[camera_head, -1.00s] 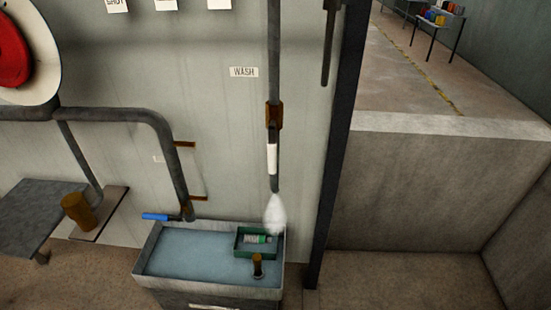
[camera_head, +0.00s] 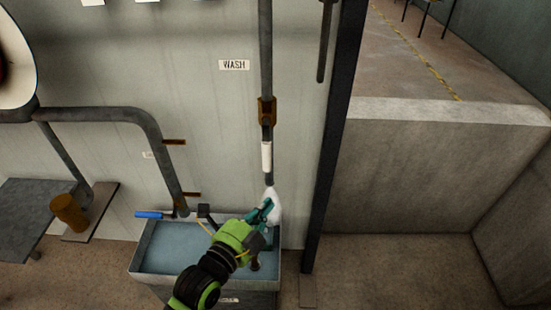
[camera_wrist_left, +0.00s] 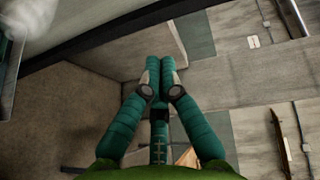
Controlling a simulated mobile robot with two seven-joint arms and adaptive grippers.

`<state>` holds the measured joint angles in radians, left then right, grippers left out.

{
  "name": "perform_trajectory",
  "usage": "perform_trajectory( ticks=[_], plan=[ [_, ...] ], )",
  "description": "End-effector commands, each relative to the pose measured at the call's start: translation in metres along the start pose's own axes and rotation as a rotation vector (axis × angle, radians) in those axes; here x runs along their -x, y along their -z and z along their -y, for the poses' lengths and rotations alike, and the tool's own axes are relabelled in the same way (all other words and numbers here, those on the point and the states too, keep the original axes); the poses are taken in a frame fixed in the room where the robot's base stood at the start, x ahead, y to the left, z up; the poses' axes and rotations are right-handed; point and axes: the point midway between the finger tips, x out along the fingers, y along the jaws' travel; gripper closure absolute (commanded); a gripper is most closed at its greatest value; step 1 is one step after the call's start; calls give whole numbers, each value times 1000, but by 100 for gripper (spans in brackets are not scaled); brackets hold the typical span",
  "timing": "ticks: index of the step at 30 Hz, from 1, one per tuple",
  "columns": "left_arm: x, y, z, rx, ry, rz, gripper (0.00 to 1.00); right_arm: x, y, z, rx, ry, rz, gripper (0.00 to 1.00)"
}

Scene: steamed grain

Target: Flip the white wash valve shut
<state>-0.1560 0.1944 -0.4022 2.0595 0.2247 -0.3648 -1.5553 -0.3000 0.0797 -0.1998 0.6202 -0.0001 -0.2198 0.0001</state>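The white wash valve handle (camera_head: 267,157) hangs vertically along the grey pipe, just below a rusty brown fitting (camera_head: 267,110) and under the WASH label (camera_head: 234,65). White spray (camera_head: 275,205) comes from the pipe's lower end; a white blur also shows at the upper left of the left wrist view (camera_wrist_left: 12,22). My left gripper (camera_head: 268,204) is over the basin, below the valve handle and in front of the spray. In the left wrist view its teal fingers (camera_wrist_left: 160,66) are together at the tips, with nothing visible between them. My right gripper is not in view.
A metal basin (camera_head: 138,262) of bluish water stands below the pipe. A blue-handled valve (camera_head: 150,214) is at its back left. A dark post (camera_head: 328,160) stands right of the pipe. Open floor lies at right.

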Motion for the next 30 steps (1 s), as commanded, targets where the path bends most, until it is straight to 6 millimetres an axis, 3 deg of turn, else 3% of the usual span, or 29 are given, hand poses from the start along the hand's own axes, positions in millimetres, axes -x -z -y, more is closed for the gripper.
perform_trajectory(
  ticks=[1, 3, 6, 19, 23, 30],
  plan=[
    [3, 7, 19, -40, 34, -16, 100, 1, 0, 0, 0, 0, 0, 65],
    [6, 13, 36, -81, 66, -29, 100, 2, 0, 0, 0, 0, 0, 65],
    [8, 18, 48, -113, 90, -39, 100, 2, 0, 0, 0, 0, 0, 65],
    [5, 18, 51, -120, 96, -39, 100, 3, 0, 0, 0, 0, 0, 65],
    [-9, 19, 54, -118, 97, -38, 100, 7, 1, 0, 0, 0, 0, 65],
    [-58, 22, 60, -117, 97, -39, 100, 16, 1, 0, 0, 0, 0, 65]
  ],
)
